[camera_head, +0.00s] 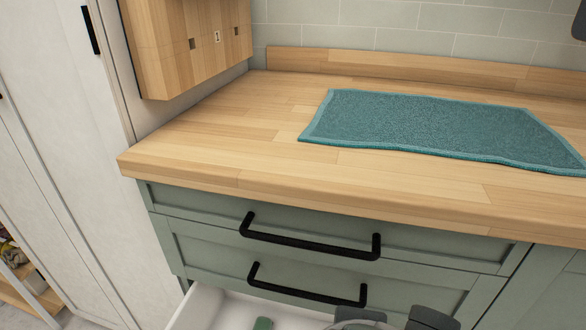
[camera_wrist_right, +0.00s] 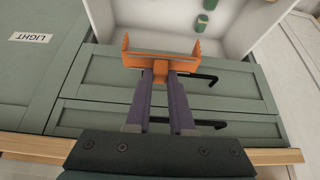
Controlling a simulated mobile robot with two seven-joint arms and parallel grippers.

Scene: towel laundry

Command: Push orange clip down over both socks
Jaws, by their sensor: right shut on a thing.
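In the right wrist view my right gripper (camera_wrist_right: 160,79) is shut on the orange clip (camera_wrist_right: 165,62). The clip is a wide bracket with an upright prong at each end, held by its middle stem between the two fingertips. Beyond it is an open white drawer (camera_wrist_right: 257,22) with small green items (camera_wrist_right: 202,22) inside; I cannot tell whether these are socks. The clip appears in front of the drawer, with nothing seen between its prongs. In the head view one green item (camera_head: 263,324) shows in the drawer (camera_head: 200,306). My left gripper is not in view.
A teal towel (camera_head: 440,127) lies flat on the wooden counter (camera_head: 230,140). Closed green drawers with black handles (camera_head: 308,240) are under it. A wooden wall box (camera_head: 195,45) hangs at left. A LIGHT label (camera_wrist_right: 32,37) is on a green front.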

